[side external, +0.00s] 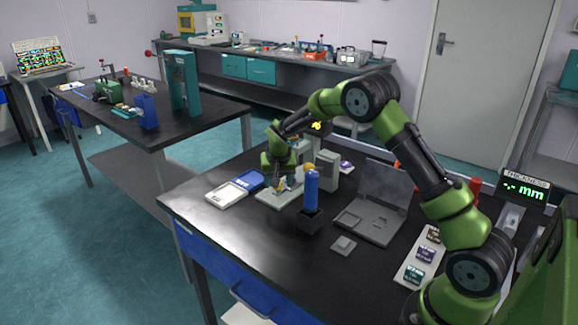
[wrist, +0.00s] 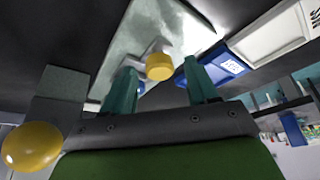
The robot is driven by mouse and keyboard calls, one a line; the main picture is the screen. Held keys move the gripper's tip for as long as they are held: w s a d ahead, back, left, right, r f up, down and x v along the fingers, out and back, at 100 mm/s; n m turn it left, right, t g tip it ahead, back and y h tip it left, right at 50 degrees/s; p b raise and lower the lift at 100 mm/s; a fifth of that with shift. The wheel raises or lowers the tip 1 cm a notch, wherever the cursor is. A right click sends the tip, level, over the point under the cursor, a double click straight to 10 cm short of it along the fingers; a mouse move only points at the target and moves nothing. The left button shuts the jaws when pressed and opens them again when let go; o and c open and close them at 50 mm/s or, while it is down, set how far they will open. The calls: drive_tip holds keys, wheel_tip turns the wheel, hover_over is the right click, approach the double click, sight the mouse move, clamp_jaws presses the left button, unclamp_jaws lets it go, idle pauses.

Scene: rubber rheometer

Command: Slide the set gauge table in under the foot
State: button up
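A pale grey gauge stand has a flat base plate (side external: 272,198) on the black bench and a grey upright behind it; the plate also shows in the wrist view (wrist: 185,25). A small grey metal piece with a yellow round knob (wrist: 160,66) is over this plate. I cannot tell for sure whether it is the set gauge table or the foot. My gripper (side external: 279,184) is low over the plate. In the wrist view its two teal fingers (wrist: 161,82) are apart, with the knobbed piece showing between and beyond them. Contact is unclear, and the side view hides the detail.
A blue and white device (side external: 236,187) lies left. A grey open-lidded case (side external: 372,205) and small grey block (side external: 343,244) are right. The front left bench is clear.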

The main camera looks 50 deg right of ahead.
drive_tip(key=v, duration=1.7)
drive_tip(key=shift+d+f, duration=0.1)
